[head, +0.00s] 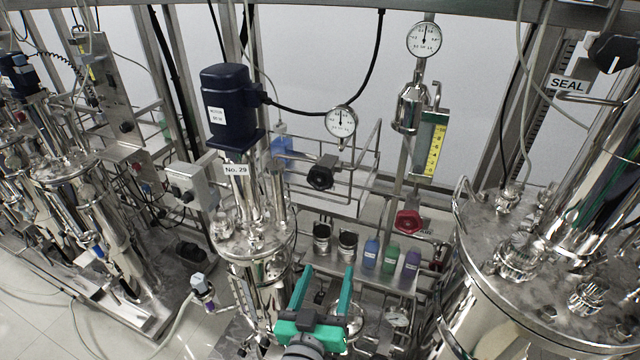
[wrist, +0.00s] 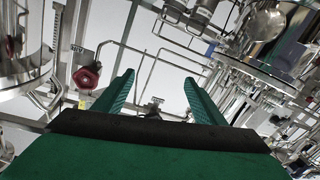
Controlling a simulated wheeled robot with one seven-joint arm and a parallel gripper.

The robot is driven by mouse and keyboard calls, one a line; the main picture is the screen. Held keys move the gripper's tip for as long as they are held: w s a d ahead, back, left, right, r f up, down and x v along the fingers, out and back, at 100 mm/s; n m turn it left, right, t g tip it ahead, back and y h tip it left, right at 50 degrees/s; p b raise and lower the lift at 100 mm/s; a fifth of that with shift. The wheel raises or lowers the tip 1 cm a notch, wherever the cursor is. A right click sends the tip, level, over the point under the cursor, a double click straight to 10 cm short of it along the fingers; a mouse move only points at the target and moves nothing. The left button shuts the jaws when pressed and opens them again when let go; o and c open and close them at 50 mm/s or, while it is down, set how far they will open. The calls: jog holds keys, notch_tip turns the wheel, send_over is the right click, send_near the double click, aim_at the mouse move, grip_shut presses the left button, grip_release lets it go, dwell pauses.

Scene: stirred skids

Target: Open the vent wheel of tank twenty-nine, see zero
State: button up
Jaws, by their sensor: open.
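The tank marked No. 29 (head: 250,245) stands left of centre in the head view, with a dark blue motor (head: 228,105) above it. A black handwheel (head: 320,178) sits to the right of its column. A round dial gauge (head: 341,121) is just above that wheel; its needle points roughly up, and the figures are too small to read. My gripper (head: 326,274) has green fingers, open and empty, below and apart from the black wheel. In the wrist view, the gripper (wrist: 157,84) has a small dark fitting (wrist: 152,107) between its fingers, farther off; I cannot tell what it is.
A red handwheel (head: 408,222) is on the right pipe, also in the wrist view (wrist: 88,77). A second gauge (head: 424,40) tops that pipe. Cups and bottles (head: 371,252) stand on a shelf beyond my gripper. A large steel vessel (head: 540,290) fills the right.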

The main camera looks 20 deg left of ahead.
jog(key=w+a+r+m+h, duration=0.15)
jog(key=a+r, duration=0.25)
jog(key=r, duration=0.5)
jog(key=m, duration=0.3)
send_near(319, 181)
jog(key=shift+t+h, duration=0.3)
jog(key=shift+h, duration=0.05)
jog(key=w, duration=1)
jog(key=shift+w+f, duration=0.2)
jog(key=shift+w, duration=0.2)
jog(key=shift+n, duration=0.25)
jog(key=c, duration=1)
